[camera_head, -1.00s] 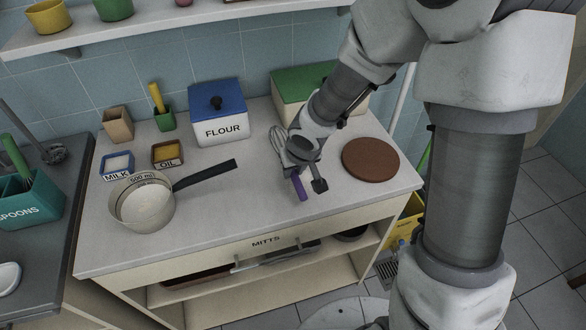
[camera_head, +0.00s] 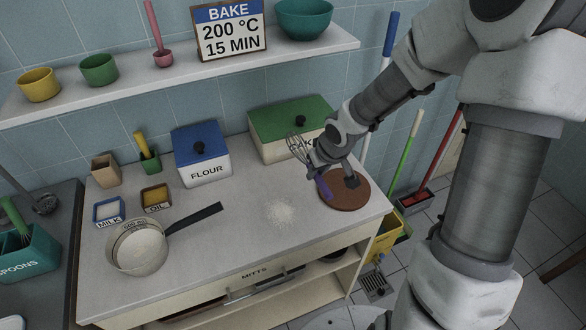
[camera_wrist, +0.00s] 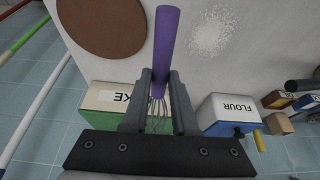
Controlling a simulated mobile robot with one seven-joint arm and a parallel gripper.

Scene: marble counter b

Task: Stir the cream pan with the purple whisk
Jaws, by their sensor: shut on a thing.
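My gripper (camera_head: 338,182) is shut on the purple whisk (camera_head: 323,187), at the right part of the counter, in front of the brown round board in the picture. The whisk's wire head points up and left in the head view; its handle points down. In the wrist view the purple handle (camera_wrist: 166,40) stands between the fingers (camera_wrist: 162,92), and the wires show behind them. The cream pan (camera_head: 118,247), holding something pale, stands at the counter's left front, well apart from the whisk. Its black handle (camera_head: 195,219) points right.
A white powdery patch (camera_head: 281,213) lies on the counter, left of the brown board (camera_head: 349,197). The blue-lidded flour box (camera_head: 204,168) and green-lidded box (camera_head: 275,148) stand behind. Milk (camera_head: 109,212) and oil (camera_head: 156,199) containers stand behind the pan. A shelf (camera_head: 210,68) hangs above.

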